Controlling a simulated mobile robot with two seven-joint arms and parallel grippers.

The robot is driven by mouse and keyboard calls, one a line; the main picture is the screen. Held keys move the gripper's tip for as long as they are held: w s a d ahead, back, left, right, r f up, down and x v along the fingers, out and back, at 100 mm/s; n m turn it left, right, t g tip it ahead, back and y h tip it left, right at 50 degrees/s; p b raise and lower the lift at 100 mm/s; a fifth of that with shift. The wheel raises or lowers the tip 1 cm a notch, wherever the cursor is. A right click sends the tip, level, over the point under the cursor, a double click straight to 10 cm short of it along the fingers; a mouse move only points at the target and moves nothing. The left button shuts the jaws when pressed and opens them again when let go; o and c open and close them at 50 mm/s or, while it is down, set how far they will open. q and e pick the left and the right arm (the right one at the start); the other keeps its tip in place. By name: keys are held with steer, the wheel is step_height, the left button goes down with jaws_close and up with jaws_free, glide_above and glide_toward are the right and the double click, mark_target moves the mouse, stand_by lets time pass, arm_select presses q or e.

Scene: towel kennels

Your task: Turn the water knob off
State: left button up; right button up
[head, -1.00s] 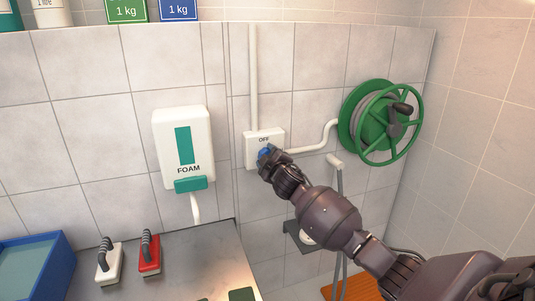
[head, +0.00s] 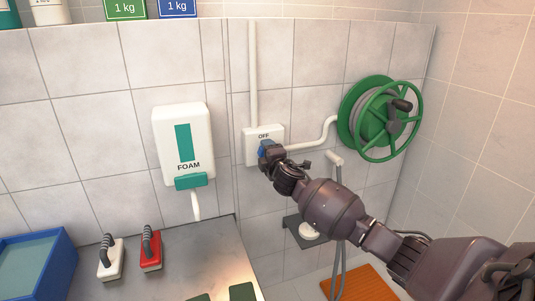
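The blue water knob (head: 264,147) is on a white wall box (head: 250,154) marked OFF at its top. Most of the knob is hidden behind my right gripper (head: 266,153). The gripper is at the knob, with its fingers pointing at the wall. Whether the fingers are closed on the knob, and which way the knob points, I cannot tell. My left gripper is not in the head view.
A green hose reel (head: 376,120) is on the wall to the right. A white FOAM dispenser (head: 182,142) hangs to the left. White (head: 111,262) and red (head: 151,251) brushes and a blue tray (head: 66,246) are at lower left. An orange mat (head: 366,284) lies below.

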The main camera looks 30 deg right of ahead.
stand_by(0.4)
steer(key=o, duration=0.9)
steer(key=shift+s, duration=0.1)
steer(key=b+v, duration=0.1)
steer(key=v, duration=0.9)
steer(key=shift+s, duration=0.3)
steer(key=shift+a+f, duration=0.1)
steer(key=shift+a, duration=0.1)
